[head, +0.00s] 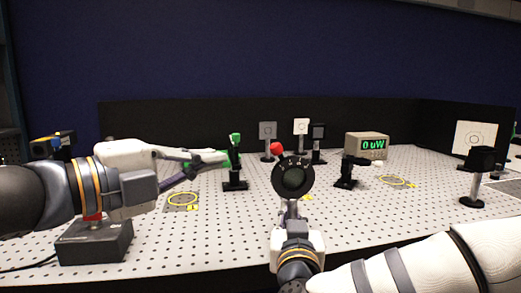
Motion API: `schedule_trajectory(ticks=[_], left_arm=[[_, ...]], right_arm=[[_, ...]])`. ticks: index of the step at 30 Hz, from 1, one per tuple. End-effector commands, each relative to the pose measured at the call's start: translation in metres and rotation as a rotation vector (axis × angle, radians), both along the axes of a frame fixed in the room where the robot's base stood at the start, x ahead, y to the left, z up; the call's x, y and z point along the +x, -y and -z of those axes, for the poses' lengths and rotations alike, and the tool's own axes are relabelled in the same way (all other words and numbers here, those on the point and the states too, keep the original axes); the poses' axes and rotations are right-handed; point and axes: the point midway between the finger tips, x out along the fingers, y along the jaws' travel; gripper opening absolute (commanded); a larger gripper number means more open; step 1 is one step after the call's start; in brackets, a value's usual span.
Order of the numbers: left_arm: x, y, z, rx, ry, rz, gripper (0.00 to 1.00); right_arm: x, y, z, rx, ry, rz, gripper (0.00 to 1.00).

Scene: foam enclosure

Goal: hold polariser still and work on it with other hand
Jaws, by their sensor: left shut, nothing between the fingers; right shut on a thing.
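The polariser (278,184) is a round black mount with a dark glass centre, faint markings on its ring and a red knob (277,148) at its upper left. My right gripper (291,211) is below it, shut on its lower part, and holds it upright above the perforated table. The grip itself is partly hidden by the gripper body. My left gripper (222,160) is to the left of the polariser, pointing right, shut and empty. A clear gap separates its fingertips from the polariser.
A green-topped black post (235,172) stands close to my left fingertips. A meter reading 0 uW (367,146), a black post-mounted part (346,172) and several targets stand behind. Yellow circles (182,199) mark the perforated table (230,230). A dark block (95,243) is front left.

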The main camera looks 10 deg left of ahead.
Motion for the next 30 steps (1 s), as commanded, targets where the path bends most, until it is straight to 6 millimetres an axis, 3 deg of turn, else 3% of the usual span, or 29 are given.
schedule_trajectory(ticks=[9,15,30], left_arm=[[0.055,0.045,0.002,-0.002,-0.001,0.005,0.00],[0.080,0.065,0.003,-0.002,-0.001,0.003,0.00],[0.090,0.072,0.003,0.003,0.000,0.002,0.00]], right_arm=[[0.000,0.000,0.000,0.000,0.001,0.000,0.00],[0.000,0.000,0.000,0.000,0.001,0.001,0.00],[0.000,0.000,0.000,0.000,0.001,0.001,0.00]])
